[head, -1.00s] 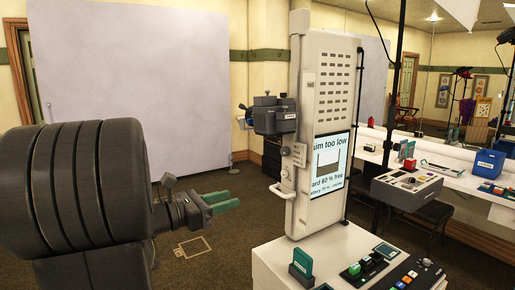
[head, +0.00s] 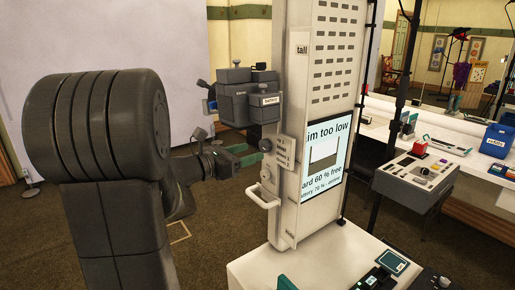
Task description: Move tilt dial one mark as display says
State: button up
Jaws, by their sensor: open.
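The display (head: 325,158) on the front of a tall pale column shows "im too low", its left edge cut off, over a picture of a frame, with "ard 60 % free" below. On the column's left side, under the camera box, are a small labelled plate (head: 284,152) and a small grey knob (head: 266,145), which may be the tilt dial. Its marks are too small to read. A second round knob (head: 265,173) sits below it. My gripper (head: 245,155), with green fingers, is open and empty just left of the upper knob. I cannot tell whether they touch.
The grey camera box (head: 248,95) juts out just above my gripper. A white handle (head: 262,197) sticks out below the knobs. A white console top (head: 290,262) stands in front of the column. A bench with a control box (head: 417,176) and a blue bin (head: 497,140) is at right.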

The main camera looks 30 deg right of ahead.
aim_at(262, 147)
jog(key=shift+w+d, duration=0.2)
jog(key=shift+d, duration=1.8)
jog(key=shift+r, duration=0.1)
